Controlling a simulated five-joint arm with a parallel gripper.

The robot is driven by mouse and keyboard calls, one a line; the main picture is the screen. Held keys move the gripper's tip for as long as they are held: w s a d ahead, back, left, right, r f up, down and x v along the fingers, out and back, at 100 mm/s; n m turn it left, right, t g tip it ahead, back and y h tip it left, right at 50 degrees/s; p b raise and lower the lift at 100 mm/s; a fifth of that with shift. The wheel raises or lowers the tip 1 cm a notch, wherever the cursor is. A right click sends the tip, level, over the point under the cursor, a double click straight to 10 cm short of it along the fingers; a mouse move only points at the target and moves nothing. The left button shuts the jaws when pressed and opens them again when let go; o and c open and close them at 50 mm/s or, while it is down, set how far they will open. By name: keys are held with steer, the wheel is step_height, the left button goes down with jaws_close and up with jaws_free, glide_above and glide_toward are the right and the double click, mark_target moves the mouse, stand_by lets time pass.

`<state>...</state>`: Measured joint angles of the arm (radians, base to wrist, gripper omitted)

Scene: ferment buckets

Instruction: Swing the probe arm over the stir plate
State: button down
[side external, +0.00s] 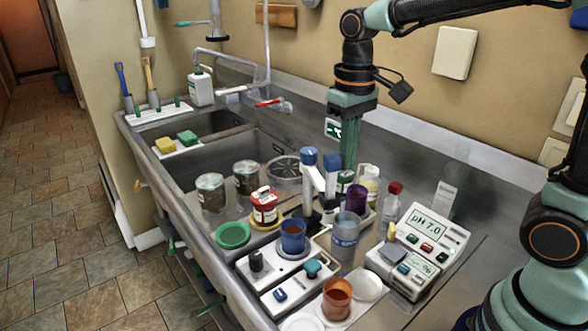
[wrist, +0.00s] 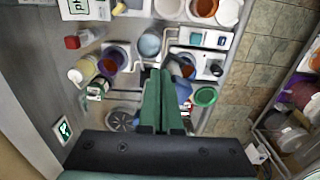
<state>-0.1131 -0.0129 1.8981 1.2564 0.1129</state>
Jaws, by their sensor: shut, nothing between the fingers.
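The probe arm (side external: 313,180) looks like a pale post with blue tops, standing behind the stir plate in the side view. The stir plate (side external: 258,277) is a white box with a dark knob, and a blue beaker (side external: 293,237) with reddish-brown contents stands on it. My gripper (side external: 348,168) points down with its green fingers together, behind and right of the blue tops. In the wrist view my gripper (wrist: 159,72) is shut and empty, with the blue beaker (wrist: 184,66) to its right. A blue part (wrist: 183,92) shows beside the fingers. Whether my fingertips touch the probe arm cannot be told.
A pH meter (side external: 430,236), a red-capped bottle (side external: 392,202), a purple cup (side external: 356,198) and a clear blue-tinted beaker (side external: 345,232) crowd the right. A red-lidded jar (side external: 264,207) and green dish (side external: 233,235) stand left. The sink (side external: 222,168) lies farther left.

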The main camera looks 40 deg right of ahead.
mark_target(331, 158)
steer(key=shift+w+a, duration=0.25)
steer(key=shift+a, duration=0.55)
steer(key=shift+w+a, duration=0.25)
steer(key=shift+a, duration=0.5)
steer(key=w+a, duration=0.1)
steer(key=a, duration=0.1)
steer(key=shift+w+a, duration=0.35)
steer(key=shift+s+d, duration=0.45)
steer(key=shift+d, duration=0.1)
steer(key=shift+r, duration=3)
